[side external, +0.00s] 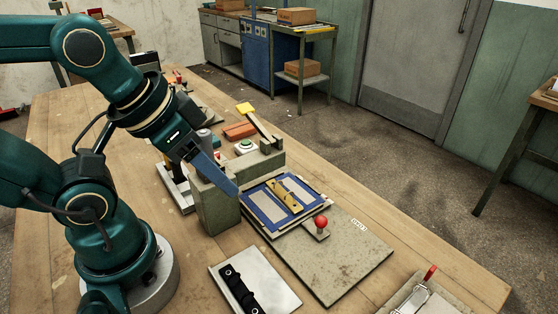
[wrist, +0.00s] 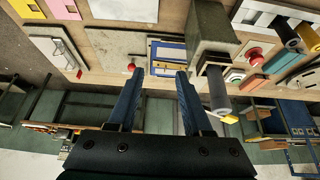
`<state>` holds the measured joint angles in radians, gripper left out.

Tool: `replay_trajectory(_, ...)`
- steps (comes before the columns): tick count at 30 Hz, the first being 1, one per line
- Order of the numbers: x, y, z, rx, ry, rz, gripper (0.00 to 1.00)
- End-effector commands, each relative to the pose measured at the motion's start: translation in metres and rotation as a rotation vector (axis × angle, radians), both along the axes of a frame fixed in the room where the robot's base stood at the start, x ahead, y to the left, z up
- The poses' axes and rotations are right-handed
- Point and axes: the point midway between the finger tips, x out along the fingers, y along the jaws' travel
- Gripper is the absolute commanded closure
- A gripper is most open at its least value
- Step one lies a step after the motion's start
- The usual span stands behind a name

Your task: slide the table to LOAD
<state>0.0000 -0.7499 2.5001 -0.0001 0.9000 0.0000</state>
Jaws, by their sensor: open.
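The sliding table (side external: 253,192) is a blue-topped plate carrying grey panels and a yellow bar. It sits at the press-frame end of a bare grey base plate (side external: 345,262). A red ball knob (side external: 321,222) stands at the table's near right edge, on a small tab. In the wrist view the table (wrist: 168,55) is beyond my fingers, and the red knob (wrist: 131,67) is near the left fingertip. My gripper (side external: 234,188) is open and empty. Its blue fingers, also in the wrist view (wrist: 159,74), hang by the frame, apart from the knob.
A grey-green block frame (side external: 215,205) stands left of the table. Behind it are a green button (side external: 246,146) and a yellow-ended lever (side external: 246,109). A light plate with a black handle (side external: 238,287) lies in front. A small label (side external: 358,225) on the base plate is too small to read.

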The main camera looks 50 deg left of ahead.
Motion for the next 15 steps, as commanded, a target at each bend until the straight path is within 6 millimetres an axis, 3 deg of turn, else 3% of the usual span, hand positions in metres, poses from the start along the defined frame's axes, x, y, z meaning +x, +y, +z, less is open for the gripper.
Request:
replay_trajectory(1, 0.000, 0.000, 0.000, 0.000, 0.000, 0.000, 0.50)
replay_trajectory(2, 0.000, 0.000, 0.000, 0.000, 0.000, 0.000, 0.41)
replay_trajectory(7, 0.004, -0.003, 0.012, 0.003, -0.014, -0.031, 0.41)
replay_trajectory(15, 0.048, -0.017, 0.039, -0.028, 0.062, -0.111, 0.41)
